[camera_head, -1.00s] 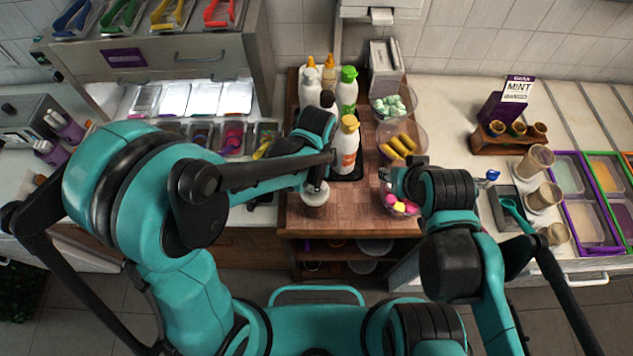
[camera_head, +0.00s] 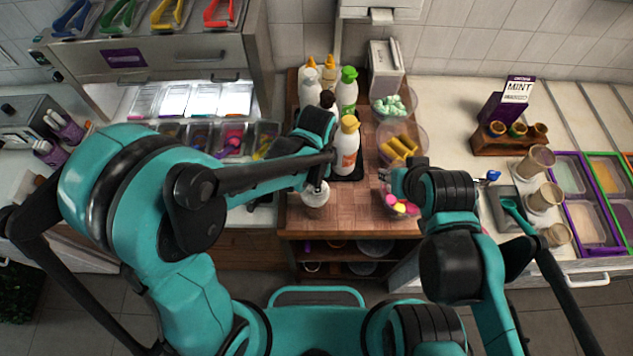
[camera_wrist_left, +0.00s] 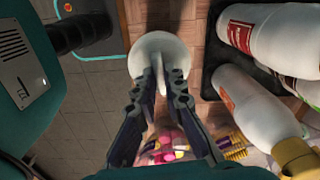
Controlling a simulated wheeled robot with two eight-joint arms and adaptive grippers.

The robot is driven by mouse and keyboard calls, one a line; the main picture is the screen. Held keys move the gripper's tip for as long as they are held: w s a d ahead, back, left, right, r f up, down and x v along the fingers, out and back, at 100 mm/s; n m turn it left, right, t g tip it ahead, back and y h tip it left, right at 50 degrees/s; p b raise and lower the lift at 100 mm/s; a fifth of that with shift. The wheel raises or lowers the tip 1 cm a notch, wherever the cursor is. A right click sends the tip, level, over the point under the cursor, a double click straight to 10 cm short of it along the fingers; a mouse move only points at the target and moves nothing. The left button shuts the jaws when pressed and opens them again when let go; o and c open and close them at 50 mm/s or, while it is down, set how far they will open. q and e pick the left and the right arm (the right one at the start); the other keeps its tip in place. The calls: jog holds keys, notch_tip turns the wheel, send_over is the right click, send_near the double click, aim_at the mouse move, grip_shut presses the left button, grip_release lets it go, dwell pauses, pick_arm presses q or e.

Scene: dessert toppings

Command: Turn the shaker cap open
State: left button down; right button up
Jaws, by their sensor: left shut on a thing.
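The shaker (camera_head: 316,203) stands on the wooden board near its front edge, under my left gripper in the head view. In the left wrist view its round white cap (camera_wrist_left: 150,51) has a raised white ridge. My left gripper (camera_wrist_left: 165,90) reaches down with its two dark fingers either side of that ridge and is shut on it. In the head view my left wrist partly covers the shaker. My right gripper (camera_head: 389,180) is beside the bowl of coloured sweets (camera_head: 403,209); its fingers are too small and hidden to judge.
Several sauce bottles stand close behind the shaker, the nearest with a yellow cap (camera_head: 346,150), in a dark tray (camera_head: 349,175). Bowls with yellow rolls (camera_head: 400,146) and mint pieces (camera_head: 394,104) stand to the right. The board's front (camera_head: 350,222) is clear.

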dwell(0.6)
pick_arm(q)
jog(key=c, duration=1.6)
grip_release()
jog(key=shift+r, duration=0.15)
notch_tip(320, 180, up, 12)
